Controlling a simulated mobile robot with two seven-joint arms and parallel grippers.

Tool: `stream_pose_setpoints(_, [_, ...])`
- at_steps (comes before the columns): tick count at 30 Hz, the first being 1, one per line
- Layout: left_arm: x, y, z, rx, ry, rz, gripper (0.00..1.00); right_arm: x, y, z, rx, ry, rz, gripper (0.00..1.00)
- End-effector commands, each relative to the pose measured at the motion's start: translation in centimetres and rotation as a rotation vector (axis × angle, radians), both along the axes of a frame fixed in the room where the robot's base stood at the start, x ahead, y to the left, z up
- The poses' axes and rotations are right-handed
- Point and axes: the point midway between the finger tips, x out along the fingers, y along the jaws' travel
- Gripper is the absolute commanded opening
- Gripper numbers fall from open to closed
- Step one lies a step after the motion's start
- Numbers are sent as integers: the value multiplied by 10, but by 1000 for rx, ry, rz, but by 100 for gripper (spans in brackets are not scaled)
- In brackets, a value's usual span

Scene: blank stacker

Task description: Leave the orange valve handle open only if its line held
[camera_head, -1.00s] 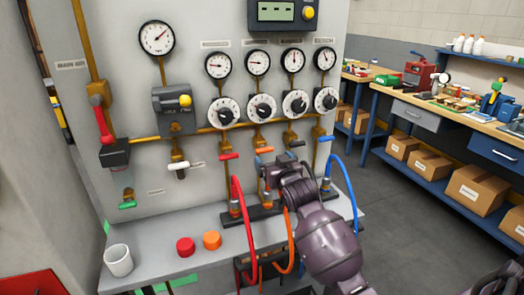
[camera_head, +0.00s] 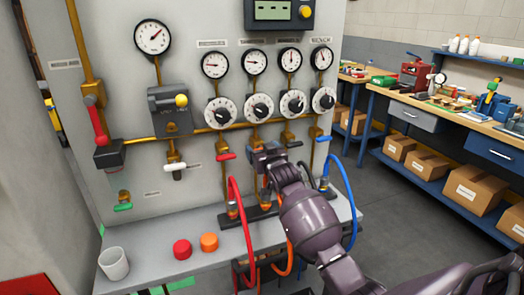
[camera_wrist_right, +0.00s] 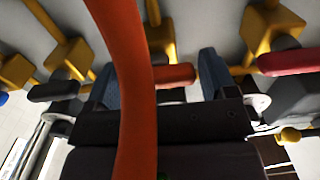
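The orange valve handle (camera_wrist_right: 176,76) sits between the two fingers of my right gripper (camera_wrist_right: 162,78) in the right wrist view. The fingers are apart, with a visible gap at the right end of the handle; the orange hose (camera_wrist_right: 132,100) crosses in front and hides its left end. In the head view my right gripper (camera_head: 266,158) covers the orange handle. The pressure gauge (camera_head: 254,62) above that line has its needle pointing left. The regulator dial (camera_head: 258,107) sits below it. My left gripper is out of view.
The red handle (camera_head: 226,156) and black handle (camera_head: 294,144) flank my gripper closely. The red hose (camera_head: 243,215) and blue hose (camera_head: 351,200) loop nearby. A red cap (camera_head: 182,249), an orange cap (camera_head: 209,242) and a white cup (camera_head: 113,263) stand on the grey shelf (camera_head: 150,262).

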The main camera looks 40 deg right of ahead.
Motion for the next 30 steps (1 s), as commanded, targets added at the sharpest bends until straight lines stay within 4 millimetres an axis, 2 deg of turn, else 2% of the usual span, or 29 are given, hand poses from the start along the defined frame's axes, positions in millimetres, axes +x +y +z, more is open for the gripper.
stream_pose_setpoints(1, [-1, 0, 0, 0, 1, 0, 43, 0, 0, 0, 0, 0, 0, 70])
stream_pose_setpoints(6, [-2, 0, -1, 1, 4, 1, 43, 0, 0, 0, 0, 0, 0, 44])
stream_pose_setpoints(7, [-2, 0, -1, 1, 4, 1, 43, 0, 0, 0, 0, 0, 0, 42])
stream_pose_setpoints(17, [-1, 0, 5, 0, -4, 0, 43, 0, 0, 2, -54, 11, 0, 42])
stream_pose_setpoints(30, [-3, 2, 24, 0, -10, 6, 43, 0, 1, 4, -385, 90, 0, 42])
